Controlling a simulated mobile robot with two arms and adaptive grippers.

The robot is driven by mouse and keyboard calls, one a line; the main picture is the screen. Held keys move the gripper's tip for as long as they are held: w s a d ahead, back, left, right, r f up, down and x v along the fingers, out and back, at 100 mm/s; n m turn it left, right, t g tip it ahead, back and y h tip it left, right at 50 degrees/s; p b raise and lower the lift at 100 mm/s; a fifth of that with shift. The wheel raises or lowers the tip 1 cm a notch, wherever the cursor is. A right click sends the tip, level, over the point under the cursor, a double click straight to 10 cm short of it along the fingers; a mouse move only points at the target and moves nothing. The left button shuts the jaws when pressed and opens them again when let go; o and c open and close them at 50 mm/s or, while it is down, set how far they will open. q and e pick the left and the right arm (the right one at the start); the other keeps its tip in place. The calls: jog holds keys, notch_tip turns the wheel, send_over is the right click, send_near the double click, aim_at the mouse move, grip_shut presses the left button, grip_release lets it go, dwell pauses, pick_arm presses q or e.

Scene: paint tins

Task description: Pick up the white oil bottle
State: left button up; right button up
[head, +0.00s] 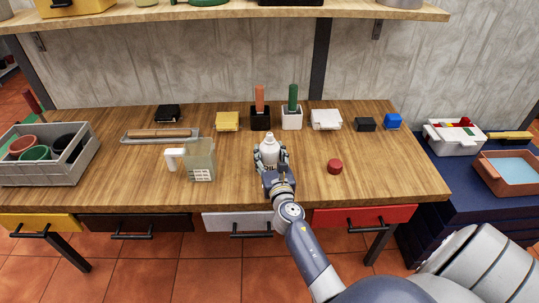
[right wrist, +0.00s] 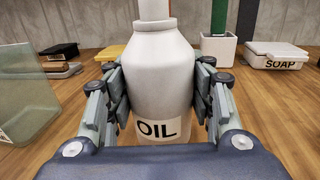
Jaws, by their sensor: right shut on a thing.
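The white oil bottle (head: 269,148) stands upright at the middle of the wooden table, near its front half. In the right wrist view the bottle (right wrist: 158,75) fills the space between the fingers, with its OIL label facing me. My right gripper (head: 268,160) is shut on the bottle's body, with one finger on each side; it also shows in the right wrist view (right wrist: 160,95). I cannot tell whether the bottle's base touches the table. My left gripper is not in view.
A clear container (head: 200,160) and a white mug (head: 174,159) stand left of the bottle. A red round piece (head: 335,167) lies to the right. Behind are a black holder (head: 260,119), a white holder (head: 291,119) and a yellow box (head: 228,121). A shelf (head: 220,14) overhangs the back.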

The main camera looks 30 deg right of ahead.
jog(key=shift+r+p, duration=0.3)
jog(key=shift+r, duration=0.3)
notch_tip(320, 180, up, 2)
jog(key=shift+r+p, duration=0.1)
jog(key=shift+p, duration=0.75)
jog(key=s+a+r+b, duration=0.1)
jog(key=s, duration=1.4)
jog(key=s+a+r+n+y, duration=0.2)
jog(key=s+a+r+y, duration=0.1)
jog(key=a, duration=0.6)
jog(key=s+a+r+n+t+y+p, duration=0.1)
jog(key=s+a+r+n+y, duration=0.1)
jog(key=a, duration=0.6)
jog(key=s+r+y, duration=0.1)
jog(key=s+r, duration=0.1)
jog(key=s, duration=0.1)
jog(key=shift+a+r+y, duration=0.2)
jog(key=shift+a+y, duration=0.15)
jog(key=shift+y, duration=0.05)
jog(key=shift+f, duration=0.1)
jog(key=m+g+h+b, duration=0.1)
jog(key=m+h, duration=0.3)
jog(key=h, duration=0.3)
send_near(272, 152)
jog(key=s+d+r, duration=0.1)
jog(key=s+d, duration=0.3)
jog(key=shift+a+r, duration=0.1)
jog(key=shift+a, duration=0.15)
